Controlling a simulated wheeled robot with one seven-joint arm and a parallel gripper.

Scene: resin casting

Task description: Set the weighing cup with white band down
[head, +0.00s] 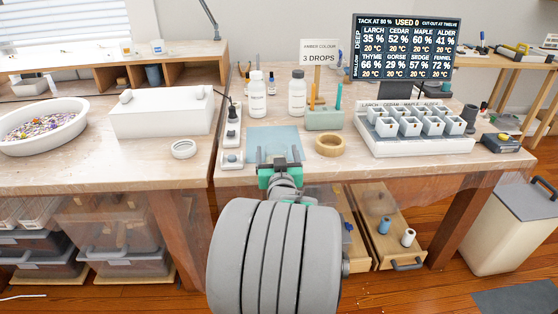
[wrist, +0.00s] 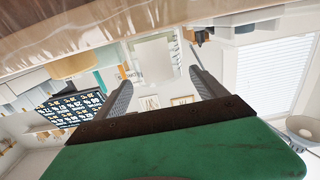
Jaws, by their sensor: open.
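My gripper (head: 279,162) is open at the front edge of the right bench, low over the pale blue mat (head: 262,138). In the wrist view its two dark fingers (wrist: 163,92) stand apart. A pale, squarish shape (wrist: 155,52) shows between and beyond the fingertips, touching neither finger as far as I see. I cannot tell whether it is the weighing cup with white band. I cannot make out that cup in the head view. Two small clear cups with coloured marks stand on the back left shelf, one on the left (head: 126,48) and one on the right (head: 158,47).
A tape roll (head: 331,144) and green pen holder (head: 324,119) stand right of the mat. Two white bottles (head: 257,96) stand behind it. A switch box strip (head: 232,135) lies to its left. A white tray of pots (head: 414,143) is at right. A drawer (head: 382,225) is open below.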

